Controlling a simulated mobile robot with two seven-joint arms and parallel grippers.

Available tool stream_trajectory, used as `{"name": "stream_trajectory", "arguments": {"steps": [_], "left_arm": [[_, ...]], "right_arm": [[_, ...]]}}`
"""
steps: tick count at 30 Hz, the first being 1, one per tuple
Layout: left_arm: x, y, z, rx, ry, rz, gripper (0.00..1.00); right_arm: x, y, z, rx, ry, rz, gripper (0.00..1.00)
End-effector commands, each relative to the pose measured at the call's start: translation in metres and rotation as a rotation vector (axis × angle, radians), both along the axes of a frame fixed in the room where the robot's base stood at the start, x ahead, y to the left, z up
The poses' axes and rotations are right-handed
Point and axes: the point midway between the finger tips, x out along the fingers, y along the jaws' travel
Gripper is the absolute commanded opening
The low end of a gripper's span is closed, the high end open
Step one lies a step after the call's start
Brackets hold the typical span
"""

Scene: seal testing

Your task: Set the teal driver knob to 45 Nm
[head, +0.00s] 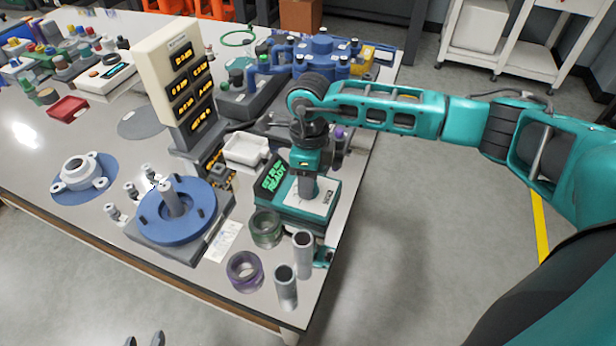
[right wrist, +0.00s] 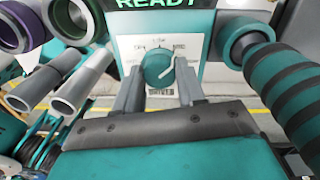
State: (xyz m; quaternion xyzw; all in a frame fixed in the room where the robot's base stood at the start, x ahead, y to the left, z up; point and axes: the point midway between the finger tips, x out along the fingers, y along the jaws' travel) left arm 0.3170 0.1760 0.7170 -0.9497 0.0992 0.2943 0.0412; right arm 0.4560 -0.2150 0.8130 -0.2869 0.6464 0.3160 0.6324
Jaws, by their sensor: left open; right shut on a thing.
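The teal driver base (head: 322,213) stands at the table's right front edge. Its dark display (head: 271,177) glows with green text, and READY is legible. In the right wrist view, the round teal knob (right wrist: 157,69) sits on a white dial face (right wrist: 128,48) with small printed marks. Its white pointer line slants toward the upper right; the numbers are too small to read. My right gripper (right wrist: 158,78) is shut on the knob, one finger on each side. In the head view, it (head: 306,187) hides the knob. My left gripper (head: 144,341) is open and empty at the bottom edge, only its fingertips showing.
Two grey metal tubes (head: 286,288), a purple ring (head: 244,271) and a green ring (head: 266,229) stand close in front of the driver. A blue round fixture (head: 190,222) is left of them. A white tray (head: 246,150) and a panel tower (head: 178,80) stand behind.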

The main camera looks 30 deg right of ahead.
Motion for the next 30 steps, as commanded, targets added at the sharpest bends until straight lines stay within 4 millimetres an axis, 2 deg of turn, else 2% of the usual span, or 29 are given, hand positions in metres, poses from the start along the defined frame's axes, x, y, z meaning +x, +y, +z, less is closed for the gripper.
{"name": "stream_trajectory", "arguments": {"steps": [15,30], "left_arm": [[0.0001,0.0003,0.0078,0.001,-0.004,0.000,0.43],[-0.0033,0.0010,0.0077,0.002,0.006,0.001,0.43]], "right_arm": [[0.0002,-0.0012,0.0015,0.000,-0.001,-0.429,0.09],[-0.0001,-0.0012,0.0008,-0.001,-0.001,-0.583,0.09]]}}
